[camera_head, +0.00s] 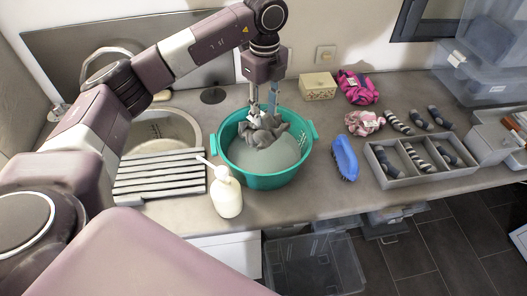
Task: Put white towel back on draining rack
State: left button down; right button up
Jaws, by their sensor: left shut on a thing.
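My left gripper (262,108) points down into the teal basin (309,134) and is shut on a crumpled grey cloth (265,133). The cloth is bunched under the fingers, above or at the surface of the cloudy liquid; I cannot tell how much of it is under. No clearly white towel shows. The draining rack (160,175), dark with pale slats, lies left of the basin beside the sink (185,128), and its slats are bare. I do not see my right gripper.
A white pump bottle (227,196) stands between rack and basin. Right of the basin are a blue brush (344,158), pink cloths (357,88), a patterned box (318,87), and a divided grey tray (393,183) with socks. Loose socks (397,122) lie behind it.

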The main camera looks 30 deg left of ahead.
aim_at(135, 176)
jog(key=j+u, duration=0.25)
jog(key=u, duration=0.15)
jog(key=j+u, duration=0.25)
jog(key=u, duration=0.15)
jog(key=k+j, duration=0.05)
